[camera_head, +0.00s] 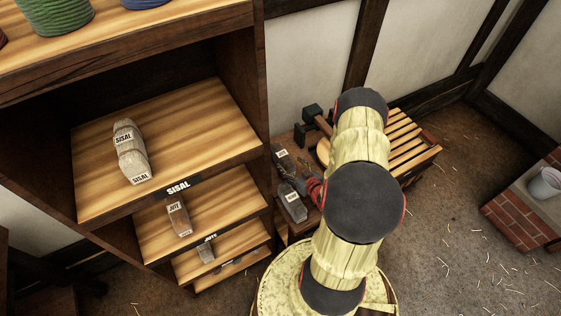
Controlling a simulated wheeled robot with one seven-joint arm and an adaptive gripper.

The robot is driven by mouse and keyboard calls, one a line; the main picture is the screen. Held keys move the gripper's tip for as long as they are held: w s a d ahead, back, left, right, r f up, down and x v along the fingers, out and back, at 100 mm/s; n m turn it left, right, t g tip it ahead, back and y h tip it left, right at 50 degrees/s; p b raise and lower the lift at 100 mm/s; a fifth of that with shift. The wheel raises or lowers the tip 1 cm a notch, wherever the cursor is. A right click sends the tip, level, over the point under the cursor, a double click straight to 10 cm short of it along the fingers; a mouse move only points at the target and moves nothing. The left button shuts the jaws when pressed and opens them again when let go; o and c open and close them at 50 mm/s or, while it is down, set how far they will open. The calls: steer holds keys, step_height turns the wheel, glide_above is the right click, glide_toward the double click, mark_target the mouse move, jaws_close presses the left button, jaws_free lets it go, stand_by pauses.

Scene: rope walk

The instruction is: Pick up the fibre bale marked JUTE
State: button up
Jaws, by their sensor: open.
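A grey-brown bale with a white JUTE label (178,216) stands on the second visible shelf of the dark wooden rack, left of my arm. My gripper (297,184) appears partly behind my arm, low over a dark bench right of the rack. It is open, close to two grey labelled bales, a rear one (282,161) and a front one (291,203). Their labels are too small to read surely. I cannot tell whether the fingers touch either bale. Part of the gripper is hidden by the arm.
A SISAL bale (130,152) lies on the shelf above, whose edge reads SISAL. A smaller bale (206,252) sits on a lower shelf. A mallet (315,118) and a slatted wooden piece (411,146) are behind my arm. A brick block (522,208) with a bucket stands right; floor between is open.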

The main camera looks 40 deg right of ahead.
mark_target(282, 160)
steer(key=shift+x, duration=0.95)
steer(key=b+x, duration=0.1)
steer(key=x, duration=0.2)
steer(key=f+b+x, duration=0.1)
steer(key=shift+w+a+f+b, duration=0.1)
steer(key=shift+w+a+b, duration=0.1)
steer(key=shift+a+b, duration=0.1)
steer(key=shift+w+d+f, duration=0.1)
steer(key=shift+w+d, duration=0.05)
steer(key=shift+w, duration=0.15)
steer(key=shift+c, duration=0.2)
steer(key=c, duration=1.3)
